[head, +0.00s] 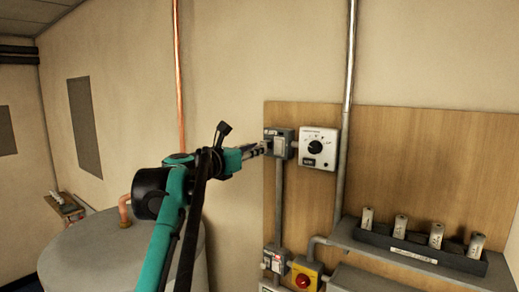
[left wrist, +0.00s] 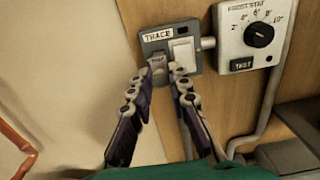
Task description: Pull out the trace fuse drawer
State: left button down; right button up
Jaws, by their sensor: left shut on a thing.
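The grey TRACE box (head: 284,140) is mounted on the wooden board, and it also shows in the left wrist view (left wrist: 150,47). The fuse drawer (left wrist: 157,62) is a small grey piece at the lower left of the box's front, beside a white rocker switch (left wrist: 182,51). My left gripper (left wrist: 158,73) has its two fingertips on either side of the drawer and is shut on it. In the head view my left gripper (head: 262,149) reaches the box from the left. How far the drawer sits in the box is hard to tell. My right gripper is not in view.
A white thermostat (head: 319,148) with a black dial sits just right of the box. Below are a red button on a yellow box (head: 306,277) and a grey shelf (head: 345,236) holding a rack of white cylinders. A copper pipe (head: 178,75) runs up the wall.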

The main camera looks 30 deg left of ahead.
pick_arm(q)
jog(key=shift+f, duration=0.1)
jog(key=c, duration=1.4)
grip_release()
jog(key=shift+s, duration=0.15)
jog(key=s, duration=0.8)
jog(key=s+a, duration=0.1)
jog(key=s, duration=0.3)
